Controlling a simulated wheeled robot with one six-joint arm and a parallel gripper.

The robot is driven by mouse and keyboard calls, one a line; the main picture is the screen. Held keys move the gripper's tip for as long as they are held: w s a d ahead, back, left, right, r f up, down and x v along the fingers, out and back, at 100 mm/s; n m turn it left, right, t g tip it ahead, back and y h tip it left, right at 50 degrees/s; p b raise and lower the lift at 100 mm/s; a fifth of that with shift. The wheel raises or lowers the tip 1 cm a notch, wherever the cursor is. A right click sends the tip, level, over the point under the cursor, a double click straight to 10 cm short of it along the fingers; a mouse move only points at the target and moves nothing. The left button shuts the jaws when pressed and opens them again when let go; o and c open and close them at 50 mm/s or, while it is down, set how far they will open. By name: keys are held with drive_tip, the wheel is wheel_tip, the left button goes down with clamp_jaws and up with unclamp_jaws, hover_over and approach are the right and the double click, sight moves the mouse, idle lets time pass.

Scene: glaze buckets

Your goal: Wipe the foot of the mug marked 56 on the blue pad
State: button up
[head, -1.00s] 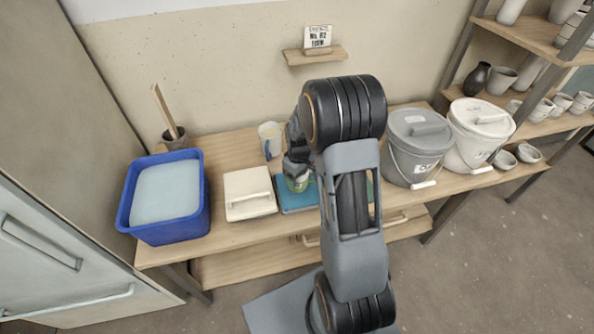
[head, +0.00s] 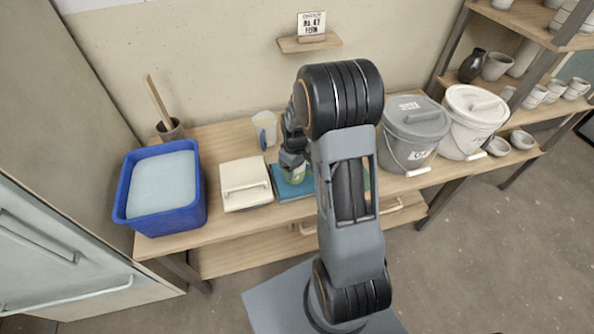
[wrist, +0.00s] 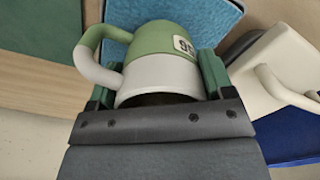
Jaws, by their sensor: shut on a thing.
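The mug (wrist: 160,65) is green toward its foot and white toward its mouth, with a handle on the left in the wrist view. A small label on its side shows dark digits, upside down and partly cut off. My gripper (wrist: 155,95) is shut on the mug, one finger on each side of its white part. The mug's green part (head: 294,178) shows in the head view below my gripper. Its foot end faces down at the blue pad (head: 290,191), which also shows in the wrist view (wrist: 222,14). The foot is hidden, so I cannot tell whether it touches.
A white lidded box (head: 245,185) stands left of the pad, then a blue tub (head: 165,190). A white cup (head: 265,128) with a blue mark stands behind. Grey (head: 408,135) and white (head: 470,122) lidded buckets stand right. A small card (head: 311,24) sits on a wall shelf.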

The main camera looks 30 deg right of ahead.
drive_tip(key=shift+w+d, duration=0.25)
drive_tip(key=shift+w, duration=0.85)
drive_tip(key=shift+w+d, duration=0.2)
drive_tip(key=shift+w, duration=0.85)
drive_tip(key=shift+s+a+r, duration=0.1)
drive_tip(key=shift+s+a, duration=0.15)
drive_tip(key=shift+s, duration=0.9)
drive_tip(key=shift+s+a, duration=0.2)
drive_tip(key=shift+s, duration=0.9)
drive_tip(key=shift+s+a+r, duration=0.1)
drive_tip(key=shift+s+a, duration=0.15)
drive_tip(key=shift+s, duration=0.9)
drive_tip(key=shift+p, duration=0.3)
wheel_tip(320, 180, up, 7)
drive_tip(key=p, duration=0.5)
